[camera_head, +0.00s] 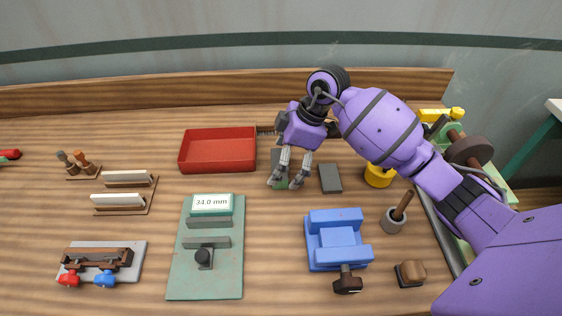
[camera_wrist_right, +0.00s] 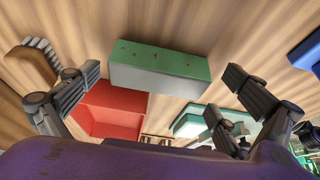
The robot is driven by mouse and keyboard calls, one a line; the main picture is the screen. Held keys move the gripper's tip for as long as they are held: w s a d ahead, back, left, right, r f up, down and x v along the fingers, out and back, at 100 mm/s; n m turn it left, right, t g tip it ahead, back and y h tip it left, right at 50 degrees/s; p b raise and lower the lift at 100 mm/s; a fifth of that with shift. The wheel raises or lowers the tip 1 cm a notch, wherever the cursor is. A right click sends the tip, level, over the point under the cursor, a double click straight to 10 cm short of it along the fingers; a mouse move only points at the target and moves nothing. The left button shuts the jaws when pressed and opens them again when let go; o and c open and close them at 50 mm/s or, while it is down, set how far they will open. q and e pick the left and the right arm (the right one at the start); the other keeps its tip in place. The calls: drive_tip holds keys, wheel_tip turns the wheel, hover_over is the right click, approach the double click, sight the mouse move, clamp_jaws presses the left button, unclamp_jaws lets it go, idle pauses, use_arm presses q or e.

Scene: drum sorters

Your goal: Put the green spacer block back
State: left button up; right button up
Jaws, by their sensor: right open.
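The green spacer block (camera_head: 281,185) lies on the wooden bench, mostly hidden behind my right gripper (camera_head: 284,183) in the head view. In the right wrist view the block (camera_wrist_right: 160,67) shows a green face and a greyer side. It lies across the gap between the two spread fingers of my right gripper (camera_wrist_right: 159,80). The gripper is open, with nothing held. I cannot tell whether a finger touches the block. My left gripper is in neither view.
A red tray (camera_head: 218,152) sits left of the gripper, with a brush behind its right end. A dark grey block (camera_head: 330,179) lies close on the right. A green gauge plate (camera_head: 205,270) reading 34.0 mm and a blue vise (camera_head: 337,240) stand in front.

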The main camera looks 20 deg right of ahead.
drive_tip(key=v, duration=1.1)
drive_tip(key=shift+r, duration=0.3)
drive_tip(key=shift+s+d, duration=0.1)
drive_tip(key=shift+d, duration=0.05)
